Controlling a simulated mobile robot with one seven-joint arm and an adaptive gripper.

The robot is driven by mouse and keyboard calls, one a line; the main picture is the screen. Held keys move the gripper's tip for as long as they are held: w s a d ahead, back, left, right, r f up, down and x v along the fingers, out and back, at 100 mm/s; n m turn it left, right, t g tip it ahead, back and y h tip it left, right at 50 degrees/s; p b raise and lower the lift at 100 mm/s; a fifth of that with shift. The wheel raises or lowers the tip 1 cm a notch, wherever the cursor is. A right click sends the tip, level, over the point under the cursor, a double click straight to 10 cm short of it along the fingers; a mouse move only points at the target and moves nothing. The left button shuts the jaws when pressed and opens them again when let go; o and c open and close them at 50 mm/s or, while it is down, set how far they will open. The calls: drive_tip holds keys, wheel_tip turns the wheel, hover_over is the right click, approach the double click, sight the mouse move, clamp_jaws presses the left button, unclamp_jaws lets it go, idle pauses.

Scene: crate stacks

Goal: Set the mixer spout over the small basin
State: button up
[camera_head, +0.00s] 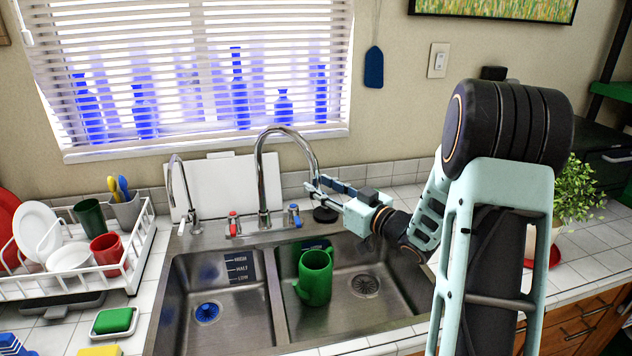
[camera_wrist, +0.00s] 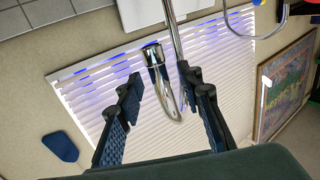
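The chrome mixer spout (camera_head: 262,170) rises behind the sink and arches to the right, its outlet end hanging over the right basin side. My gripper (camera_head: 318,191) is at that outlet end. In the wrist view my gripper (camera_wrist: 163,98) has its fingers apart, with the spout's end (camera_wrist: 154,58) between them and a visible gap to the left finger. Contact with the right finger is unclear. The left basin (camera_head: 240,325) looks the narrower one and has a blue drain. The right basin (camera_head: 385,312) is wider.
A green mug (camera_head: 315,278) stands in the right basin. Red (camera_head: 233,224) and blue (camera_head: 294,215) tap handles flank the spout base. A thinner tap (camera_head: 183,190) stands behind the left basin. A dish rack (camera_head: 110,278) is on the left, and a plant (camera_head: 575,190) on the right.

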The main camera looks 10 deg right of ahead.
drive_tip(key=shift+x, duration=1.05)
clamp_jaws()
